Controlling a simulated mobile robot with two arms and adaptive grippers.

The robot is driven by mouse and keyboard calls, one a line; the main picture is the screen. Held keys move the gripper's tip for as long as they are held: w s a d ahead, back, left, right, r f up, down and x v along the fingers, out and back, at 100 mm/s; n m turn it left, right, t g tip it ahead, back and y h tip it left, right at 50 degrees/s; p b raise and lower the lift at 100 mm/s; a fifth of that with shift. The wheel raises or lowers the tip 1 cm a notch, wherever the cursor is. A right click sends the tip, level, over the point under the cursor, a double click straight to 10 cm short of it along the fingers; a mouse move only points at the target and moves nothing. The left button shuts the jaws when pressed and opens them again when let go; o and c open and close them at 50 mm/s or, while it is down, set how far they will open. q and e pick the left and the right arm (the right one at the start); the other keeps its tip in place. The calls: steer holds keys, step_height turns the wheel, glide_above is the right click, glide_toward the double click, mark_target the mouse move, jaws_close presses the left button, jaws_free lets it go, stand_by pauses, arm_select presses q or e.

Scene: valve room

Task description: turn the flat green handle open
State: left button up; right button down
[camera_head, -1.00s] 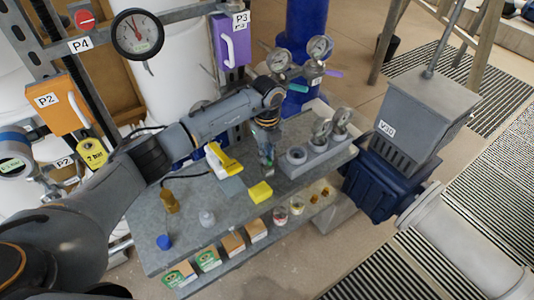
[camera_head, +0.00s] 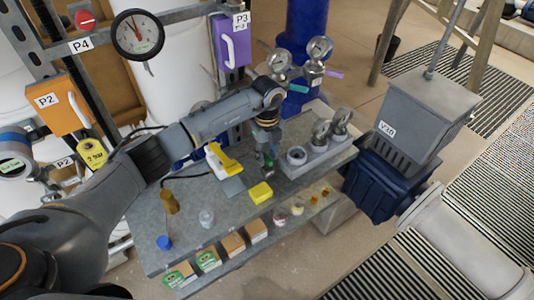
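A flat green handle (camera_head: 299,88) sticks out from the pipe fittings below a pair of round gauges, in front of a blue column. It looks teal from here and lies roughly level. My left gripper (camera_head: 267,166) points down over the grey bench, below and to the left of that handle and apart from it. It is beside a block with round sockets. Its fingers are small and dark here, so I cannot tell whether they are open or shut. My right gripper is not in view.
A purple handle (camera_head: 334,74) is right of the green one. The grey bench (camera_head: 185,237) carries a yellow block (camera_head: 260,193), a yellow-and-white tool (camera_head: 222,160), small bottles and a gauge block (camera_head: 318,155). A grey box (camera_head: 428,110) labelled V30 stands at right.

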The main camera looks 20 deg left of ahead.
mark_target(267, 157)
arm_select(q)
steer(key=shift+r, duration=0.15)
step_height(267, 157, up, 12)
stand_by(0.3)
stand_by(0.4)
